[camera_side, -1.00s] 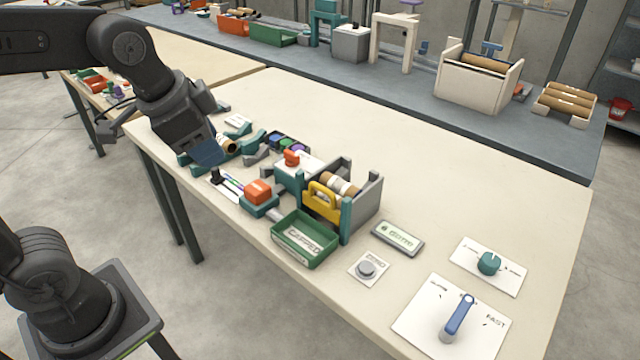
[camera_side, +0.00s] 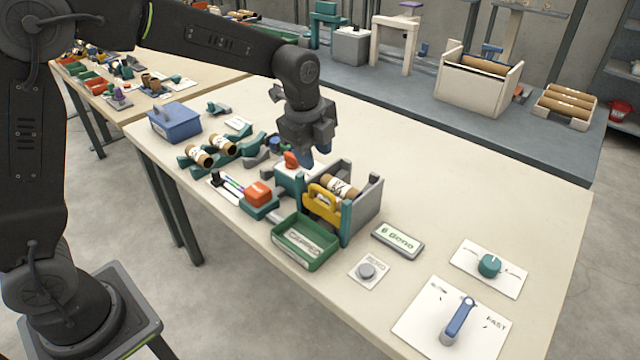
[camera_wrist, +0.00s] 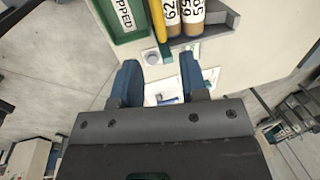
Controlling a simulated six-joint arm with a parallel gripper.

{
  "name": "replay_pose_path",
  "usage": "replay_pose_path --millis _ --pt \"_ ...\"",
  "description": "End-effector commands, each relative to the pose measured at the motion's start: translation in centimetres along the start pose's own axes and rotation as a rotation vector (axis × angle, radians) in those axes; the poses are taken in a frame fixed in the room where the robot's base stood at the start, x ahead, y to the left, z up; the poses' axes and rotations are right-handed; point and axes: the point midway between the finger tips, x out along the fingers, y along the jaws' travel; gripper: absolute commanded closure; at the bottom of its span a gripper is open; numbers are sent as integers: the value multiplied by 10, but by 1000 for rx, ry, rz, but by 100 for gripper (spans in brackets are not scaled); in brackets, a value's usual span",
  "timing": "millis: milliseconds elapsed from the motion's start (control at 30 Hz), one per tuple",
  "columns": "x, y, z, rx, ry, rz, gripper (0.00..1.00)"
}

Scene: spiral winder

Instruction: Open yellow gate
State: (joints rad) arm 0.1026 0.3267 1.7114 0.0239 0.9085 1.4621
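The yellow gate (camera_side: 323,203) stands upright with its handle loop at the front of a grey and teal box (camera_side: 365,210). Labelled brown tubes (camera_side: 343,187) lie in the box behind it. In the wrist view the gate shows as a narrow yellow strip (camera_wrist: 157,20) beside the tubes (camera_wrist: 190,18). My gripper (camera_side: 309,160) hangs above and behind the gate's left side, apart from it. In the wrist view my gripper (camera_wrist: 163,85) has its two blue fingers spread with nothing between them.
A green tray (camera_side: 308,262) stands in front of the box. A red-orange block (camera_side: 258,192) and a teal rack with tubes (camera_side: 199,156) are to the left. A display (camera_side: 398,240), a grey button (camera_side: 366,270) and a blue lever (camera_side: 458,318) lie to the right. The table's back right is clear.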

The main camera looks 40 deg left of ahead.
Motion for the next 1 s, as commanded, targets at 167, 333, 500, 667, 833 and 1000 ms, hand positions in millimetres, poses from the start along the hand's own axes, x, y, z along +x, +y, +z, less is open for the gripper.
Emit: replay_pose_path --millis 167,333,500,667,833,1000 --pt "40 1 0 -1 -1 5 60" --pt "70 1 0 -2 0 3 60" --pt "88 1 0 -2 0 2 60" --pt "94 1 0 -2 0 0 60" --pt "95 1 0 -2 0 -1 60" --pt "94 1 0 -2 0 -1 70"
